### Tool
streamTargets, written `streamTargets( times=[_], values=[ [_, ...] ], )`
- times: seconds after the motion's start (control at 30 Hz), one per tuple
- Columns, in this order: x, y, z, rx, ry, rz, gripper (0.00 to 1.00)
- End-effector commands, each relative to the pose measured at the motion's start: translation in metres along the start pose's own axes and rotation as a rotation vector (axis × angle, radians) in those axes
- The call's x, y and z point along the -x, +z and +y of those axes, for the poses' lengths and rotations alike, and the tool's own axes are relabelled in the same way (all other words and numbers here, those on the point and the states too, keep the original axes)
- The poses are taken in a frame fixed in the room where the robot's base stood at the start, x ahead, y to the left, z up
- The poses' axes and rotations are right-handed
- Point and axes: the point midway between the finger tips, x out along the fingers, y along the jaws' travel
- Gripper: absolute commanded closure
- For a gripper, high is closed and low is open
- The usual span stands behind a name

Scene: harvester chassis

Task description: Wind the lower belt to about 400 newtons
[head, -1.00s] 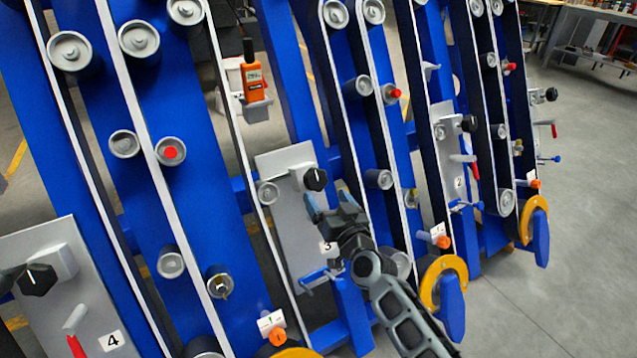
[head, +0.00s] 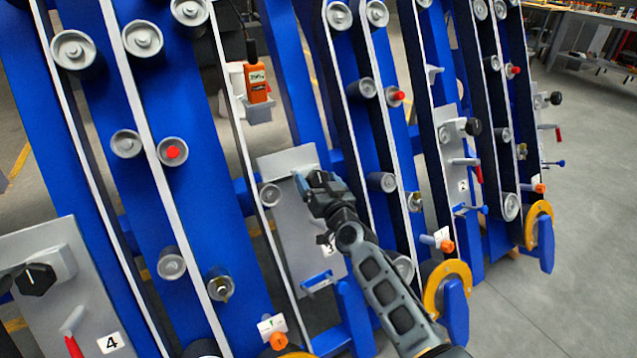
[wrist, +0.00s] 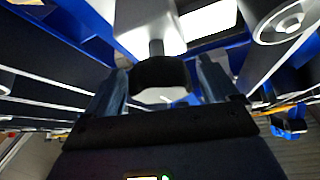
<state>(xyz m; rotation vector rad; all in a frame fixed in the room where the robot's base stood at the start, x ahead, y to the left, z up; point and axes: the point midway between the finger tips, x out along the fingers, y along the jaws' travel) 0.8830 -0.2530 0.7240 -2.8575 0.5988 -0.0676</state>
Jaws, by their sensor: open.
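My gripper (head: 310,185) is open in front of the grey plate numbered 3 (head: 290,210). In the head view it covers that plate's black knob. In the wrist view the black knob (wrist: 160,74) sits between my two fingers (wrist: 162,90), with a finger on each side; I cannot tell whether they touch it. Pale belts run over grey rollers on blue frames, such as the belt (head: 235,130) left of plate 3. An orange handheld meter (head: 257,85) with a small display stands in a grey holder; its digits are too small to read.
Plate 4 (head: 85,280) with its black knob (head: 37,279) and red-tipped lever is at lower left. Plate 2 (head: 452,150) is to the right. A blue handle (head: 318,281) sticks out low on plate 3. Yellow wheels (head: 446,285) stand at the frame feet. Floor at right is clear.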

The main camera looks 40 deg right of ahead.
Motion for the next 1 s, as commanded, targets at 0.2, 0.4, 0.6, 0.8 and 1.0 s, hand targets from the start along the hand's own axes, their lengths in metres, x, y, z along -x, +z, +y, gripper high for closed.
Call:
streamTargets(
  times=[0.2, 0.4, 0.6, 0.8, 1.0],
  values=[
    [0.0002, 0.0, 0.0, 0.0, 0.0, 0.0, 0.32],
    [0.0003, 0.0, 0.0, 0.0, 0.0, 0.0, 0.51],
    [0.0003, -0.0001, 0.0, 0.0, 0.0, 0.0, 0.64],
    [0.0003, -0.0025, -0.0008, -0.017, 0.011, 0.0, 0.64],
    [0.0003, -0.0064, -0.0024, -0.081, 0.049, -0.002, 0.64]
  ],
)
